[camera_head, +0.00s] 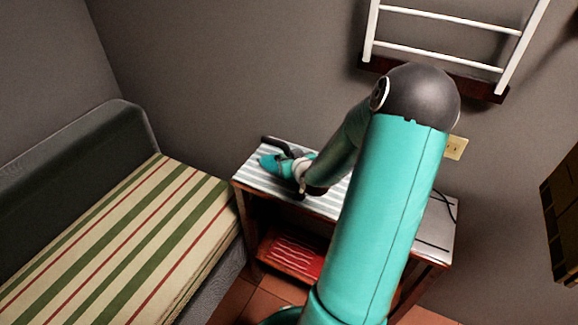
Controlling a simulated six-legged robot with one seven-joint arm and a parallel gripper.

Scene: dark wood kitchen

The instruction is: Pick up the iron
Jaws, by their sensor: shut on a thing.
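The iron (270,163) appears to be the small teal shape on the left end of the striped table top, partly covered by my gripper. My gripper (285,160) is at the iron, with dark parts around it, and is shut on it. My arm reaches down to it from the right foreground. The contact between the fingers and the iron is too small to make out. I cannot tell whether the iron touches the table top or is just above it.
The narrow wooden table (236,184) stands against the grey wall, with a red-striped item (290,256) on its lower shelf. A black cord (447,207) lies at its right end. A striped bench (120,245) is close on the left. A white rack (450,17) hangs above.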

